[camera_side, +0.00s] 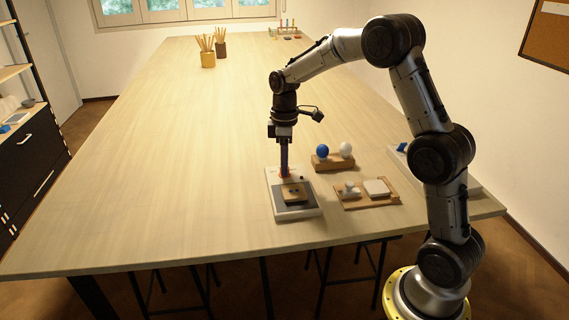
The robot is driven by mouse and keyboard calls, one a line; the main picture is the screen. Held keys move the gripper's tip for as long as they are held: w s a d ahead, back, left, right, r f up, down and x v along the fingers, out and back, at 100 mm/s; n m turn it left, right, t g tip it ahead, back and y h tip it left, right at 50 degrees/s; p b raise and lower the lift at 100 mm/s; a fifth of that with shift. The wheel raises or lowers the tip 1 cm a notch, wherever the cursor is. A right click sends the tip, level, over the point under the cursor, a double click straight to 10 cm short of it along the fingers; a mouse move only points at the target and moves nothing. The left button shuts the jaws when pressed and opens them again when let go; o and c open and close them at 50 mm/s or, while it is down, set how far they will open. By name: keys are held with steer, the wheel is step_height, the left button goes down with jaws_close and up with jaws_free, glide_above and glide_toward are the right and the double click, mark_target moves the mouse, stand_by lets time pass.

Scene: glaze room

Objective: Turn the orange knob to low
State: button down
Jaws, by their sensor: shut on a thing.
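The orange knob (285,174) sits at the back part of a white device (298,214) on the table's near right side. My gripper (285,170) points straight down and its fingers are shut on the knob. Most of the knob is hidden by the fingers, so its setting cannot be read. The device has a dark panel at its front with a small tan piece (293,192) on it.
A wooden block with a blue ball (322,151) and a white ball (346,149) stands behind right of the device. A wooden tray (352,204) with white pieces lies to its right. Brush cups (207,58) stand far back. The table's left side is clear.

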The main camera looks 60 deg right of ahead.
steer(key=m, duration=0.3)
steer(key=shift+m, duration=0.4)
steer(key=shift+r+m, duration=0.1)
steer(key=shift+m, duration=1.8)
steer(key=c, duration=0.6)
jaws_free()
steer(key=r, duration=1.3)
steer(key=shift+d+r, duration=0.25)
steer(key=shift+r, duration=0.1)
